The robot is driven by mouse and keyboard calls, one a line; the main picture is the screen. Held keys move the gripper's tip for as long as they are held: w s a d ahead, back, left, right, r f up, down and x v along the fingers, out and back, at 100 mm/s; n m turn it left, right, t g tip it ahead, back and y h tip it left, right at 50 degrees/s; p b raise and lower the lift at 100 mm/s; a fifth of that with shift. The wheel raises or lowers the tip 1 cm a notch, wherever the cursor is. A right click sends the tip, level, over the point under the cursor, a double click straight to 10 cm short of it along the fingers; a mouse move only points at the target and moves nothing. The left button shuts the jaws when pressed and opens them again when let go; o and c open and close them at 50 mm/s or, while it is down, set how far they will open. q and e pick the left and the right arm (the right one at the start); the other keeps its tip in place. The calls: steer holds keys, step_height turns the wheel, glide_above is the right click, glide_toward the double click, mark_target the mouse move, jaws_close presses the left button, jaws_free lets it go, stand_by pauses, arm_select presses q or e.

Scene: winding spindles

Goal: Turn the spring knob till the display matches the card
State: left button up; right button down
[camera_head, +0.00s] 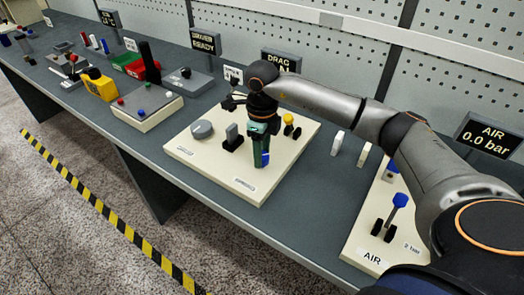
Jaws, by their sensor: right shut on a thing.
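The pale board (190,155) in the middle of the bench carries several parts. My right gripper (262,150) reaches down over it from the right, its long green fingers shut on a small blue part (266,159), likely the spring knob, mostly hidden by the fingers. The DRAG display (281,58) stands behind the board; my arm hides its lower line, so its value cannot be read. A white card (233,75) with dark marks stands left of the display, too small to read. My left gripper is not in view.
On the board are a grey disc (202,129), a black upright block (232,135) and a yellow knob (289,119). An AIR panel (355,245) with a blue-topped lever and an AIR display (486,138) reading 0.0 bar are at the right. Other stations fill the left bench.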

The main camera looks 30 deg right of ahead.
steer(key=shift+m, duration=1.7)
steer(key=shift+c, duration=1.7)
jaws_free()
steer(key=shift+r, duration=0.1)
step_height(320, 180, up, 12)
steer(key=shift+r, duration=0.15)
